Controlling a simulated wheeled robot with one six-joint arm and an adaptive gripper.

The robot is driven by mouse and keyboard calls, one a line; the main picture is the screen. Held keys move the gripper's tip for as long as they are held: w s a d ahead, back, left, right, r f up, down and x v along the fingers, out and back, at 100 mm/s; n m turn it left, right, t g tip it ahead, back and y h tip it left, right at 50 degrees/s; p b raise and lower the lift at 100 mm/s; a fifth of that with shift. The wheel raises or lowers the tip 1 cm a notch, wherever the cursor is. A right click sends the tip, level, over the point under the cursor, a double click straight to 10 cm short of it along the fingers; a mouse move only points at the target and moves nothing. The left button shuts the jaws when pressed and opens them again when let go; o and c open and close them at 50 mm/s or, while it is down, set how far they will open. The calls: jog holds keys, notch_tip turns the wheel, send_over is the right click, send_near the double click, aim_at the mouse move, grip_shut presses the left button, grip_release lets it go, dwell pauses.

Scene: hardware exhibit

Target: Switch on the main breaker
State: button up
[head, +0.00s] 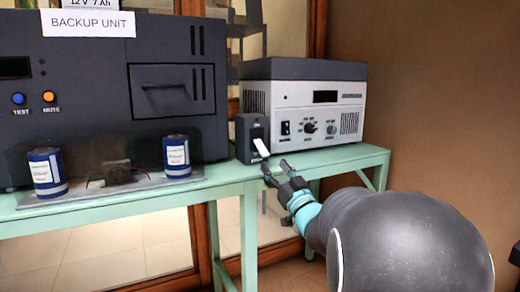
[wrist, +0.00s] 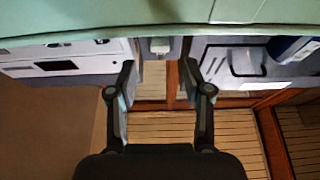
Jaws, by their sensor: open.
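The main breaker (head: 250,138) is a small dark box standing on the green bench between two larger units. Its white lever (head: 262,147) sticks out of the front and slants downward. My gripper (head: 275,167) is open and empty, just below and in front of the lever, with its fingers pointing toward the breaker. In the wrist view, which looks upside down, the lever (wrist: 160,46) shows centrally, just beyond the gap between the open fingertips of my gripper (wrist: 157,64). No contact with the lever is visible.
The green bench (head: 130,206) runs under everything, its front edge close to my gripper. A dark backup unit (head: 100,75) stands left of the breaker, a white-fronted power unit (head: 318,112) to the right. Two blue cylinders (head: 47,172) (head: 177,156) sit on a tray at the front left.

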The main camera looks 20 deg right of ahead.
aim_at(261, 147)
jog(key=p+x, duration=0.1)
jog(key=x, duration=0.8)
jog(key=shift+w, duration=0.25)
grip_shut()
